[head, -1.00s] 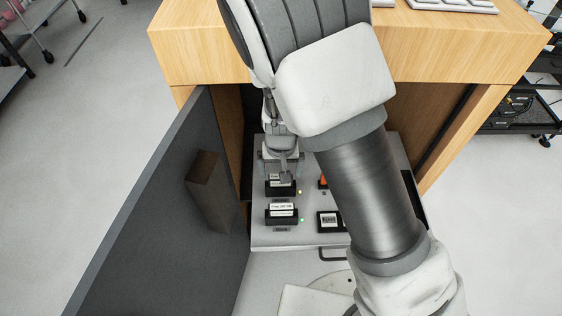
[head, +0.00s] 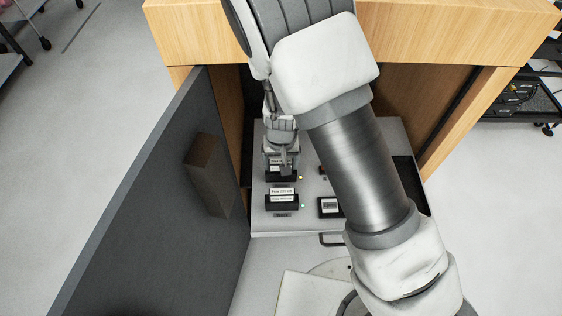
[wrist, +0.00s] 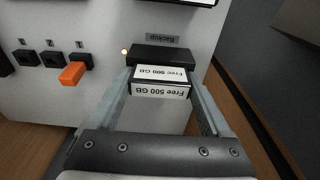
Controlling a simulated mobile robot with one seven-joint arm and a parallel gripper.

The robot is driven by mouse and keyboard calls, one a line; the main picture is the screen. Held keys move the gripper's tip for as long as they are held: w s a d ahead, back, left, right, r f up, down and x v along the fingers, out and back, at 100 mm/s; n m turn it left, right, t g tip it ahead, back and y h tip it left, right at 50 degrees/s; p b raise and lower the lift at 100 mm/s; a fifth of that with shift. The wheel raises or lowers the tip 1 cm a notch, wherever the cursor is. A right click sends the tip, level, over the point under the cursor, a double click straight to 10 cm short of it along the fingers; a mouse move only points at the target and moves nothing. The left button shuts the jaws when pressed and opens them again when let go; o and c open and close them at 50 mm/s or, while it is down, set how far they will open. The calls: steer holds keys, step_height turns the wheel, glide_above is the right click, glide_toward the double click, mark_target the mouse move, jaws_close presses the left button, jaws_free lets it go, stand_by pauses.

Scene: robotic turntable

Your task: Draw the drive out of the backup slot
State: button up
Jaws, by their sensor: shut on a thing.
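The drive (wrist: 160,90), a black block with white "Free 500 GB" labels, stands at the black backup slot (wrist: 170,53) under a "Backup" plate in the wrist view. It rises out of the slot towards the wrist camera; how deep its hidden end sits cannot be told. My gripper (wrist: 160,82) is shut on the drive, one finger on each side. In the head view my gripper (head: 283,160) is over the rear left slot of the grey panel (head: 303,220), and its fingers partly cover the drive.
Another labelled drive (head: 282,199) stands in the slot nearer the panel's front, with a green light. An orange stick (wrist: 74,74) sits in a small port left of the backup slot. A dark door (head: 150,205) stands open at left; the wooden cabinet (head: 430,45) surrounds the panel.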

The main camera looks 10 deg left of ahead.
steer(key=c, duration=0.3)
steer(key=shift+r+p, duration=3.3)
steer(key=shift+r, duration=0.4)
steer(key=shift+c, duration=0.2)
